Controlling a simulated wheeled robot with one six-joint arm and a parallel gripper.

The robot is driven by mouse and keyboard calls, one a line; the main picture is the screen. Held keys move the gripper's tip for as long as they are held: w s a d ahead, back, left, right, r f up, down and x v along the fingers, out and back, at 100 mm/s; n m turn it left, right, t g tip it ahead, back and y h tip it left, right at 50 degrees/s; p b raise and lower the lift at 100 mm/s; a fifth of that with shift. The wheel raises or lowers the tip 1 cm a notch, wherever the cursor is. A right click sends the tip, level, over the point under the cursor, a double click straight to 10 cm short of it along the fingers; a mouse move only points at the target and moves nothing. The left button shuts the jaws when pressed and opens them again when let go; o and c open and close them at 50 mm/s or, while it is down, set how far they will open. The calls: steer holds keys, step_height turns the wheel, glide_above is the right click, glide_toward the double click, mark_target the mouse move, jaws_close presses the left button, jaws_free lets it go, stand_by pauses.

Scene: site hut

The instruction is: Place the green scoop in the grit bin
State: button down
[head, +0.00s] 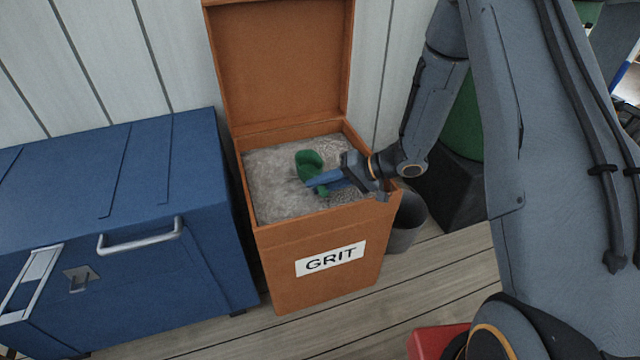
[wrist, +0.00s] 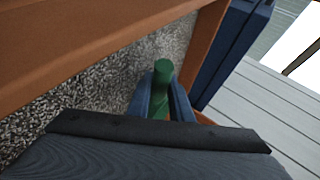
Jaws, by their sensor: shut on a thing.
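The green scoop (head: 309,160) is over the grit inside the orange grit bin (head: 320,244). My gripper (head: 318,181) is shut on the scoop and reaches in over the bin's right side. In the wrist view the scoop's handle (wrist: 162,76) stands between the two blue fingers of my gripper (wrist: 165,98). I cannot tell whether the scoop touches the grit. The bin is full of grey grit (head: 280,185), and its lid (head: 280,60) is open and upright at the back. The rest of the scoop is hidden in the wrist view.
A blue chest (head: 120,220) with a metal handle stands close to the bin's left. A dark grey bucket (head: 407,222) stands at its right. A red object (head: 436,342) lies at the bottom edge. Bare plank floor (head: 290,338) shows in front.

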steer(key=c, duration=1.9)
jaws_free()
steer(key=shift+o, duration=0.2)
